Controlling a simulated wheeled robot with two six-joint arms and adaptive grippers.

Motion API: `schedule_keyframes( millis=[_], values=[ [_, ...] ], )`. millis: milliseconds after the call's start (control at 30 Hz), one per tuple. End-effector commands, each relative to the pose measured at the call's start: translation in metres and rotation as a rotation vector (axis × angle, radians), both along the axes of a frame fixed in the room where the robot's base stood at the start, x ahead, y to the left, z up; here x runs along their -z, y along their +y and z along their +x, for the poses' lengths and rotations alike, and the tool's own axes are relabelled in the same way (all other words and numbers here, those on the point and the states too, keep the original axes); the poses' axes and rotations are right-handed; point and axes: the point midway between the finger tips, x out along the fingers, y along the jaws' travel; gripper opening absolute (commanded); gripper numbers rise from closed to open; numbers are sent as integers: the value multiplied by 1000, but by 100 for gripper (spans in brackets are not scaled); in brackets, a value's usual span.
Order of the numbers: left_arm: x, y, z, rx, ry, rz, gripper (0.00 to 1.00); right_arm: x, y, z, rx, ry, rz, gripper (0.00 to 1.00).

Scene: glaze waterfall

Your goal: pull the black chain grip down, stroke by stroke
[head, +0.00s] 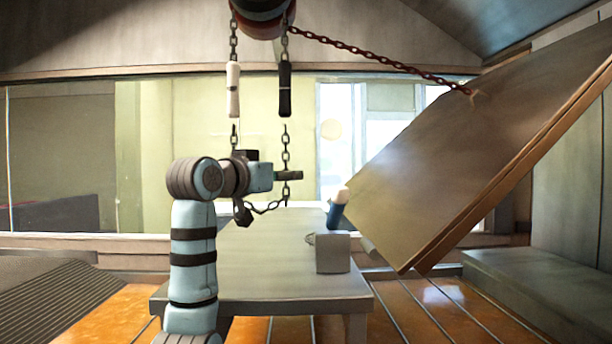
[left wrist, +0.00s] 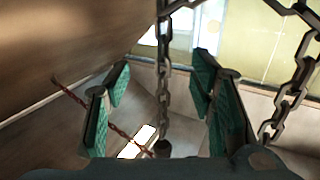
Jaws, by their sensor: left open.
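The black chain grip (head: 285,90) hangs upright on a chain below the drum (head: 262,14) in the head view. My left gripper (head: 288,175) is open, well below the grip, at the chain (head: 285,140) that hangs under it. In the left wrist view the chain (left wrist: 164,95) runs between the open green-padded fingers of my left gripper (left wrist: 162,85). The picture there looks upside down, and a dark end (left wrist: 162,149), likely the black grip's lower end, shows at the bottom. My right gripper is in neither view.
A white grip (head: 233,90) hangs left of the black one. A slack chain loop (head: 265,209) hangs near my gripper. A rusty chain (head: 380,58) runs to a big tilted slab (head: 470,150) at right. A table (head: 260,265) carries a grey block (head: 333,255) and blue cylinder (head: 336,214).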

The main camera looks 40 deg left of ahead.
Motion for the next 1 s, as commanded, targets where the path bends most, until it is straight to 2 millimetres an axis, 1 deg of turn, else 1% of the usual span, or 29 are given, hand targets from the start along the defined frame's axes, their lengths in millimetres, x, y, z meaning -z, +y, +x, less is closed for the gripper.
schedule_keyframes(
  millis=[67,167,267,367,400,467,500,667,700,767,800,833,900,1000],
  values=[
    [-5,0,-6,0,-4,2,50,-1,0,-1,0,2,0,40],
    [-21,1,-15,-2,-9,2,50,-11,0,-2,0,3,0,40],
    [-47,2,-23,-5,-12,3,50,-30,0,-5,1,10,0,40],
    [-82,1,-26,-6,-10,2,50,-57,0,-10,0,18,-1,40],
    [-97,1,-28,-6,-9,1,50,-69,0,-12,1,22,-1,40],
    [-119,0,-30,-6,-5,2,50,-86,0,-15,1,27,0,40],
    [-134,-1,-32,-6,-6,2,50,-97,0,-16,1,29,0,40],
    [-191,-4,-42,-3,-4,2,50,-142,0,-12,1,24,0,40],
    [-185,-3,-26,-1,8,-1,50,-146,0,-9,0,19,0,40],
    [-182,1,-6,-2,7,0,50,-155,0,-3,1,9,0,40],
    [-179,2,6,-1,5,-1,50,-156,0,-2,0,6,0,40],
    [-176,4,14,-1,3,-3,50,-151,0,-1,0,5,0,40],
    [-173,6,29,-2,2,-2,50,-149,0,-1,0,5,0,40],
    [-173,9,42,-3,0,-1,50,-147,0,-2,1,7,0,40]
  ],
)
